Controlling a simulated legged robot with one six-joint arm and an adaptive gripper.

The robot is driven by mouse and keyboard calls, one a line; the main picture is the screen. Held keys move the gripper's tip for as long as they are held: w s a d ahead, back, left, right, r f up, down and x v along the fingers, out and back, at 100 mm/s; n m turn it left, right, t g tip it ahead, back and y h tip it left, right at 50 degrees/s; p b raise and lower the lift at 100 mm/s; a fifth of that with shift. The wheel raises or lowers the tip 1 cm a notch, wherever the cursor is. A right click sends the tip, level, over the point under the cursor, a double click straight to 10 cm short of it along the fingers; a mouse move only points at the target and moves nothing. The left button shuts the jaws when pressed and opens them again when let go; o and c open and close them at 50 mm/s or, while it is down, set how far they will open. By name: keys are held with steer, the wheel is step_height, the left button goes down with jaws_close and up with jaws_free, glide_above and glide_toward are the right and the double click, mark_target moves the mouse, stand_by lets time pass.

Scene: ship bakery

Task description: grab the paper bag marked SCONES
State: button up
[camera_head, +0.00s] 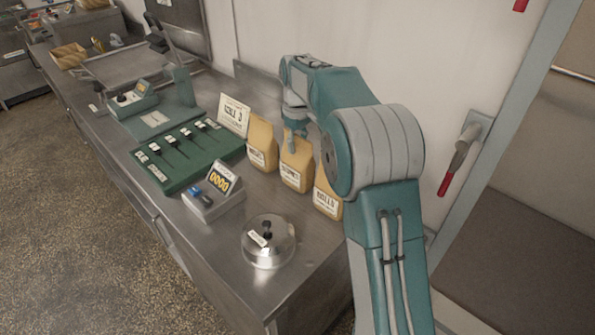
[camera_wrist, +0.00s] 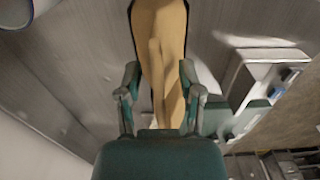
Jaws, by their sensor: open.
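Three tan paper bags with white labels stand in a row on the steel counter, against the wall side: a left bag (camera_head: 262,143), a middle bag (camera_head: 297,160) and a right bag (camera_head: 328,192). The lettering is too blurred to read surely, so I cannot tell which label says SCONES; the right one looks like ROLLS. My gripper (camera_head: 294,137) points down at the top of the middle bag. In the wrist view my gripper (camera_wrist: 160,72) is open, with a finger on each side of a tan bag (camera_wrist: 160,35). I cannot tell whether either finger touches it.
A green board (camera_head: 190,151) with several black-handled pieces, a box with a 0000 display (camera_head: 216,194) and a shiny round metal piece (camera_head: 268,242) stand on the counter (camera_head: 225,258). A printed card (camera_head: 234,115) stands behind the board. The neighbouring bags are close on both sides.

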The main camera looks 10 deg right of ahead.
steer(key=shift+f, duration=0.2)
stand_by(0.3)
jaws_close()
